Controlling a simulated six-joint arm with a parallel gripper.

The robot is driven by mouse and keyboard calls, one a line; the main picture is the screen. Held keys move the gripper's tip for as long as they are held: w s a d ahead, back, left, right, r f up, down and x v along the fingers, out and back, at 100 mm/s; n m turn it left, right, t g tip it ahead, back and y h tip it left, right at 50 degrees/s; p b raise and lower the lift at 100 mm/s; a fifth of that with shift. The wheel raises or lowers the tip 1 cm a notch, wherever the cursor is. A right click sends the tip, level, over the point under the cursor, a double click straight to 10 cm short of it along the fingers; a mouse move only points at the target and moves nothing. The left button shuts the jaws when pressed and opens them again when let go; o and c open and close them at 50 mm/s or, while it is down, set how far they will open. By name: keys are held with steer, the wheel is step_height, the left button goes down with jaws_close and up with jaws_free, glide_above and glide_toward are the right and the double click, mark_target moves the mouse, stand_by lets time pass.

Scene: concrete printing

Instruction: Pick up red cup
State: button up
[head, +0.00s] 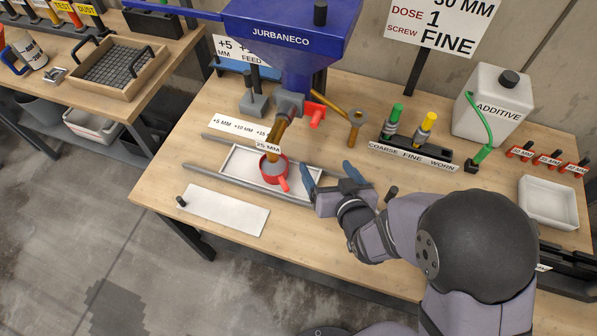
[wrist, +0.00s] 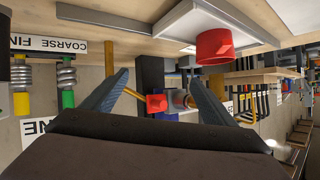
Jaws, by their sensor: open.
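The red cup (head: 270,178) stands upright in a shallow white tray (head: 232,162), below the brown nozzle (head: 277,132) of the blue hopper. Its handle points toward the front right. Something grey shows inside, and the nozzle hides part of the rim. My gripper (head: 328,174) is open and empty just right of the cup, apart from it, over the tray's right end. In the wrist view the open fingers (wrist: 157,78) have nothing between them. The red cup (wrist: 212,48) appears there upside down, above and right of the fingers.
A blue hopper (head: 290,48) stands behind the cup, with a red handle (head: 316,113) by its outlet. A holder (head: 410,153) with green and yellow screws and a white additive jug (head: 490,106) stand right. A white plate (head: 227,209) lies in front of the tray.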

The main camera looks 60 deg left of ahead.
mark_target(285, 188)
steer(key=s+a+f+n, duration=0.1)
steer(key=s, duration=0.2)
steer(key=s+a+n+g, duration=0.1)
steer(key=s+n, duration=0.1)
steer(key=s, duration=0.1)
steer(key=s+a+f+n+g+y, duration=0.1)
steer(key=s, duration=0.3)
steer(key=shift+s+f, duration=0.1)
steer(key=shift+f, duration=0.2)
steer(key=shift+p+x, duration=0.85)
steer(key=shift+x, duration=2.8)
steer(key=shift+f, duration=0.1)
steer(key=c, duration=1.3)
steer(key=shift+c, duration=0.2)
steer(key=shift+r+p, duration=0.55)
steer(key=shift+r, duration=0.4)
steer(key=s+d, duration=1.2)
steer(key=shift+s+d+f+p, duration=0.15)
steer(key=shift+s+d+p, duration=0.15)
steer(key=shift+d+p, duration=0.1)
